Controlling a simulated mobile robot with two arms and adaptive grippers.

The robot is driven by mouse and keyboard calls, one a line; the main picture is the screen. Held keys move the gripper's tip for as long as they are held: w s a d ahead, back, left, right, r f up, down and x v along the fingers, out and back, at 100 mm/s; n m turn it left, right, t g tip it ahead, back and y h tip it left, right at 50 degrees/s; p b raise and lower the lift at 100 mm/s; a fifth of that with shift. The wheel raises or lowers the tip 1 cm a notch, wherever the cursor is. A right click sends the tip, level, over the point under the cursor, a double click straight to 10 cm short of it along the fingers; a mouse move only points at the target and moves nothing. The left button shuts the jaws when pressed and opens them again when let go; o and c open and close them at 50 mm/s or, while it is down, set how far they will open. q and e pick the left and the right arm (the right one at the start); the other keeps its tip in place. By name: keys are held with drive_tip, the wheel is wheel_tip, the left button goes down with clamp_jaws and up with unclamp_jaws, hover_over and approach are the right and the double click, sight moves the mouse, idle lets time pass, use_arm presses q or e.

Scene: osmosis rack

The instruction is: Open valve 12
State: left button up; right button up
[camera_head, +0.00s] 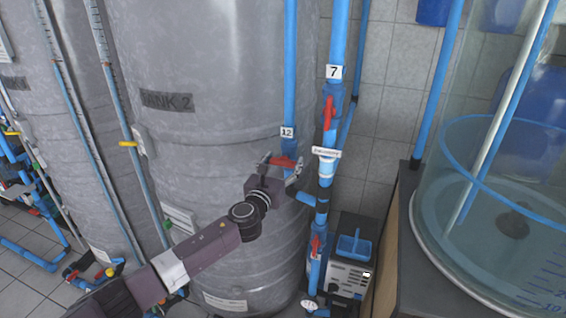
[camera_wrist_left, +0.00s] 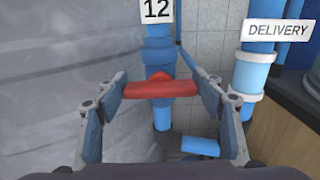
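Valve 12 has a red handle (camera_head: 283,162) on a blue vertical pipe, under a white tag marked 12 (camera_head: 287,132). In the left wrist view the red handle (camera_wrist_left: 160,89) lies crosswise to the pipe, below the tag (camera_wrist_left: 157,10). My left gripper (camera_head: 279,168) is at the handle, and its open fingers (camera_wrist_left: 161,100) stand on either side of the handle's ends. A small gap seems to show at each end; contact cannot be told for sure. My right gripper is in neither view.
Tank 2 (camera_head: 210,60) stands just left of the valve. Right of it runs a blue pipe with a red valve handle (camera_head: 328,112) tagged 7 and a delivery label (camera_head: 326,152). A clear water tank (camera_head: 500,215) stands on a counter at the right.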

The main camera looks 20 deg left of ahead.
use_arm(q)
drive_tip(key=c, duration=0.3)
drive_tip(key=shift+n, duration=0.3)
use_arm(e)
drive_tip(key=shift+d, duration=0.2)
use_arm(q)
drive_tip(key=shift+n, duration=0.5)
drive_tip(key=shift+a+f+n+b, duration=0.1)
drive_tip(key=shift+n+b, duration=0.35)
drive_tip(key=shift+n, duration=0.75)
drive_tip(key=shift+c, duration=0.2)
drive_tip(key=n+b, duration=0.1)
drive_tip(key=n, duration=0.3)
drive_tip(key=shift+a+n, duration=0.1)
drive_tip(key=shift+n, duration=0.2)
drive_tip(key=n, duration=0.4)
drive_tip(key=shift+f+b, duration=0.1)
drive_tip(key=shift+b, duration=0.25)
drive_tip(key=shift+f+n+b, duration=0.1)
drive_tip(key=shift+n+b, duration=0.25)
drive_tip(key=shift+n, duration=2.35)
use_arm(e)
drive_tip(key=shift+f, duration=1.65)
